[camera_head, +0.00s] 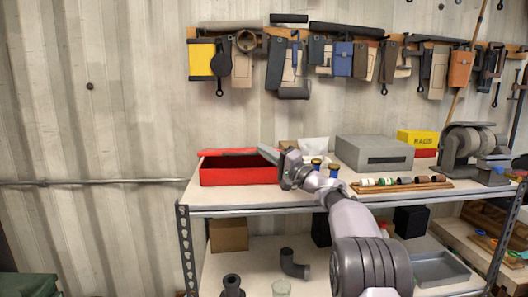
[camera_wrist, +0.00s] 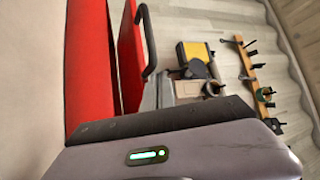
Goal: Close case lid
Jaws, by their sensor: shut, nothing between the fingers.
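The red case (camera_head: 235,177) sits on the left part of the shelf top. Its lid (camera_head: 228,152) is partly raised, with a dark gap between it and the front wall. In the wrist view, the red case body (camera_wrist: 88,70) and the red lid panel (camera_wrist: 130,55) stand apart, with a dark curved handle (camera_wrist: 149,45) beside the lid. My gripper (camera_head: 266,152) is shut and empty at the right end of the case, about level with the lid. It hides part of the case's right end. I cannot tell whether it touches the lid.
A grey metal box (camera_head: 374,155) stands to the right, with a yellow rags box (camera_head: 417,138) behind it. A wooden rack (camera_head: 400,187) of small parts lies along the front edge. Tools hang on the wall above.

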